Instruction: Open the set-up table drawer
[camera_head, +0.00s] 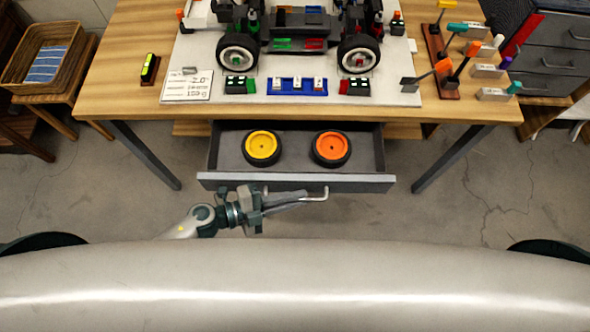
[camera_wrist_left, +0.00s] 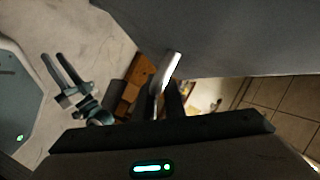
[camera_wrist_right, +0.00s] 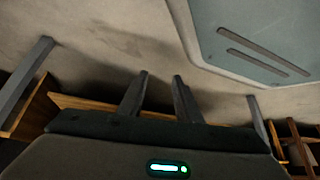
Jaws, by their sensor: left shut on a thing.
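The set-up table's drawer (camera_head: 230,180) is pulled out toward me below the tabletop (camera_head: 120,80). A wheel with a yellow hub (camera_head: 262,147) and one with an orange hub (camera_head: 331,149) lie inside it. My left gripper (camera_head: 302,198) is shut on the drawer handle (camera_head: 322,196), a thin metal bar on the front; the handle also shows between the fingers in the left wrist view (camera_wrist_left: 168,70). My right gripper (camera_wrist_right: 160,85) is open and empty in the right wrist view, its fingers apart; it is out of the head view.
A model racecar chassis (camera_head: 300,22) stands on a white mat (camera_head: 200,60) on the table, with small parts and tools around it. Table legs (camera_head: 140,155) flank the drawer. A wicker basket (camera_head: 50,55) stands left and a grey drawer cabinet (camera_head: 555,50) right. Concrete floor is bare around the drawer.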

